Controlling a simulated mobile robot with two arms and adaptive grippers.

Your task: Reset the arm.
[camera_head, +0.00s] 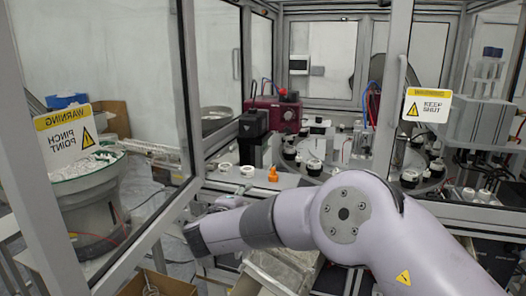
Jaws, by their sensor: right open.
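My right arm (365,225) comes in from the lower right and reaches left across the front of the cell. Its wrist ends near the left door frame. My right gripper (218,205) shows only in small part behind the wrist, in front of the cell's work surface. Its fingers are mostly hidden, and I see nothing held in it. My left gripper is not in view.
Glass doors with metal frames stand open at left (188,90) and right (396,90), close to the arm. A feeder bowl (85,210) with white parts stands at left. Several caps, an orange piece (273,174) and a maroon machine (270,112) are behind the arm. Cardboard boxes (170,284) lie below.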

